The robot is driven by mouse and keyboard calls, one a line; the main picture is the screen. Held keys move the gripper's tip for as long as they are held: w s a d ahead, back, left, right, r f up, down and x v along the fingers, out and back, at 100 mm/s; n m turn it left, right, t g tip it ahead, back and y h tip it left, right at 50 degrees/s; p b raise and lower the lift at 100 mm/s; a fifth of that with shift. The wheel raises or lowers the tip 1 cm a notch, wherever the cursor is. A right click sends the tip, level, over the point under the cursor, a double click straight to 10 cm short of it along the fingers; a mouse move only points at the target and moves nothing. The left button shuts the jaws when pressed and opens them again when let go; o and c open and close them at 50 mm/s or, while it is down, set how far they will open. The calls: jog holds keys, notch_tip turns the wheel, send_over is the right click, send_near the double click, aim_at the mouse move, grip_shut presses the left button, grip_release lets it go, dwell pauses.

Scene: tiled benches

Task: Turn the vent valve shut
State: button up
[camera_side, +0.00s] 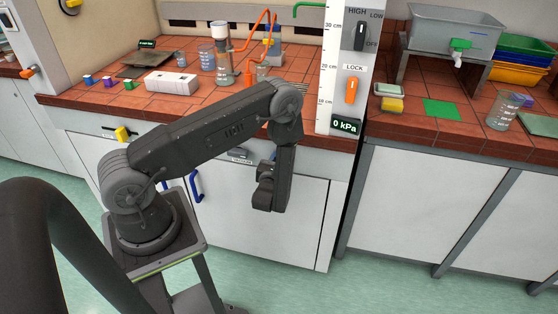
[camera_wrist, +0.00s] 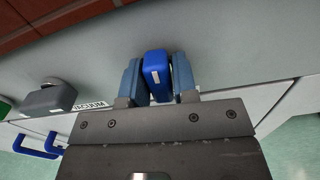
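A blue valve handle (camera_wrist: 156,72) with a small white mark sits on the bench front in the wrist view. No label shows by it, so I cannot read that it is the vent valve. My gripper (camera_wrist: 157,80) has one blue-grey finger on each side of the handle, close against it. It looks shut on the handle. In the side view my gripper (camera_side: 270,190) hangs before the bench front, and my arm hides the blue handle there.
A grey handle (camera_wrist: 48,98) labelled VACUUM is to the left in the wrist view. A yellow handle (camera_side: 122,133) is farther left on the bench front. Blue door pulls (camera_side: 196,187) project below. A gauge panel (camera_side: 347,70) reading 0 kPa stands at the right.

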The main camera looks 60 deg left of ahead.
jog(key=shift+c, duration=1.4)
jog(key=shift+m, duration=0.3)
jog(key=m, duration=0.3)
jog(key=shift+m, duration=0.3)
jog(key=m, duration=0.3)
jog(key=shift+m, duration=0.4)
jog(key=m, duration=0.4)
jog(key=shift+f+m, duration=0.1)
jog(key=shift+m, duration=2.4)
